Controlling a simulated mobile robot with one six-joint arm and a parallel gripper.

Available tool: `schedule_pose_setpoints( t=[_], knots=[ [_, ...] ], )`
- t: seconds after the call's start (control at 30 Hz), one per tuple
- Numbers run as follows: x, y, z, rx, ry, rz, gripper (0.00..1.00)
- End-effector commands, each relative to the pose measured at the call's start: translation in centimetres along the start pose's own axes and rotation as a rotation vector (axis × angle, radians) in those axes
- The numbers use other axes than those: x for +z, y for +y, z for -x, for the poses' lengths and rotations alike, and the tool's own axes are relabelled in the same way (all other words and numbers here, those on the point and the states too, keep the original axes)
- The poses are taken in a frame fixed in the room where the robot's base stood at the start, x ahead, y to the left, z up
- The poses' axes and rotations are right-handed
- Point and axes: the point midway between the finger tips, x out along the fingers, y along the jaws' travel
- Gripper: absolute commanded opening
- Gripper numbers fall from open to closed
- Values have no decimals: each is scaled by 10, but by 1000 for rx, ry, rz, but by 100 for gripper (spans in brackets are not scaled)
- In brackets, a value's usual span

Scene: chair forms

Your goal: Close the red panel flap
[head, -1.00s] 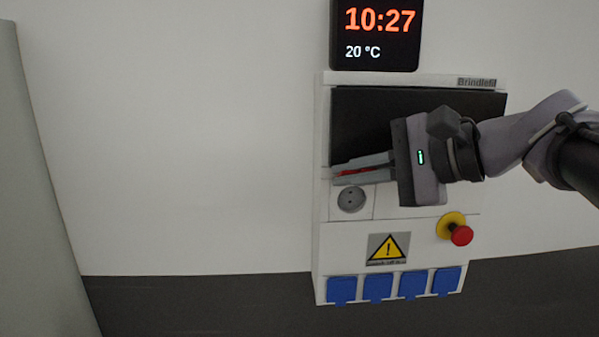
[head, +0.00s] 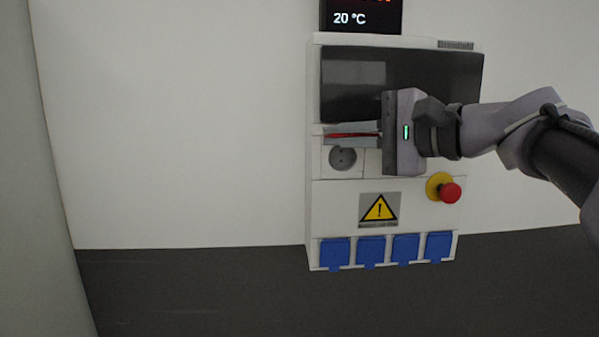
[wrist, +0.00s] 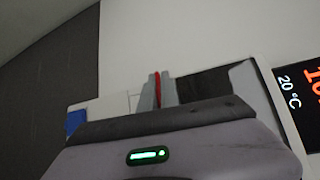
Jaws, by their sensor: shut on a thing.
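The red panel flap (head: 350,135) shows as a thin red strip, seen nearly edge-on, at the lower left border of the dark window on the wall box. My gripper (head: 332,134) reaches in from the right and is shut on it, one finger above and one below. In the wrist view, the red flap (wrist: 157,87) stands as a narrow strip between the two grey fingers (wrist: 157,92). Most of the flap is hidden by the fingers and the gripper body, so its exact angle cannot be told.
The white wall box (head: 330,220) carries a dark window (head: 400,75), a round socket (head: 343,158), a warning sign (head: 379,209), a red stop button (head: 450,193) and several blue socket covers (head: 371,250). A display (head: 360,17) hangs above. The wall at left is clear.

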Motion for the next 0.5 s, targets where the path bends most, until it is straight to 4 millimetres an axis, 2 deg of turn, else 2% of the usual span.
schedule_pose_setpoints(
  t=[0.03, 0.5],
  knots=[
    [-2, 19, -3, -31, -1, 30, 0],
    [-8, 44, -9, -345, -2, 345, 0]
  ],
)
